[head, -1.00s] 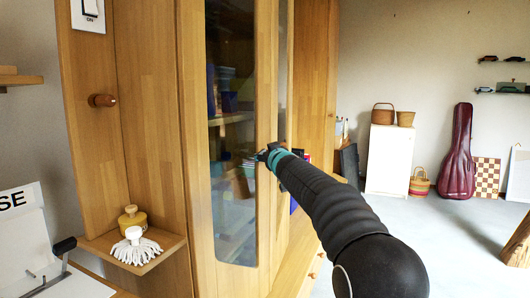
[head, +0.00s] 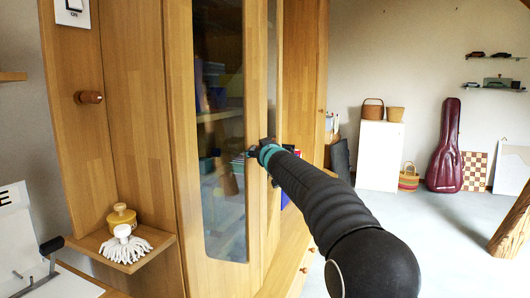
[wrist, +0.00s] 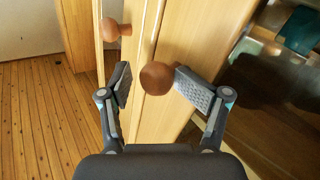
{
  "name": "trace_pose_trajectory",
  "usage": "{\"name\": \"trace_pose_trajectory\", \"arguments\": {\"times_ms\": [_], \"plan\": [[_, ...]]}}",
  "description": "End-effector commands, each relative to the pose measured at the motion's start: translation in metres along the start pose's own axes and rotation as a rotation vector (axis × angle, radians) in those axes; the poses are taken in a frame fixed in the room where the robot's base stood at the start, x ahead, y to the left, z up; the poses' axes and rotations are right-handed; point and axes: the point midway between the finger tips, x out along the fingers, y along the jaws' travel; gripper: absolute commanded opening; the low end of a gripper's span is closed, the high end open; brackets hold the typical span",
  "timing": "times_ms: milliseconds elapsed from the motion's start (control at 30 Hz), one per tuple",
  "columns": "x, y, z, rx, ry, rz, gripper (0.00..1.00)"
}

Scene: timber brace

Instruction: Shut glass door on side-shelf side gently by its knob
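The glass door (head: 180,200) nearest the side shelf is a tall wooden frame with a long dark pane (head: 218,110). I cannot tell exactly how far it stands from its frame. In the wrist view its round brown wooden knob (wrist: 158,77) sits between the two grey finger pads of my gripper (wrist: 151,84). The right pad is against or very near the knob; a gap shows at the left pad. The gripper is open. In the head view my gripper (head: 258,152) is at the door's free edge and hides the knob.
A second wooden knob (wrist: 110,28) shows further left in the wrist view. Another knob (head: 89,97) is on the left panel. Open floor lies at right.

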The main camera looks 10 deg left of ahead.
Motion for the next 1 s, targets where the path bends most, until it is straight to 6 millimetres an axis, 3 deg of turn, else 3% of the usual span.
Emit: {"name": "trace_pose_trajectory", "arguments": {"times_ms": [333,800,1000], "plan": [[-0.022,-0.001,0.000,0.002,-0.001,0.001,0.59],[-0.096,0.001,-0.001,0.000,0.000,0.002,0.59],[-0.114,0.001,-0.001,-0.001,0.001,0.002,0.59]]}}
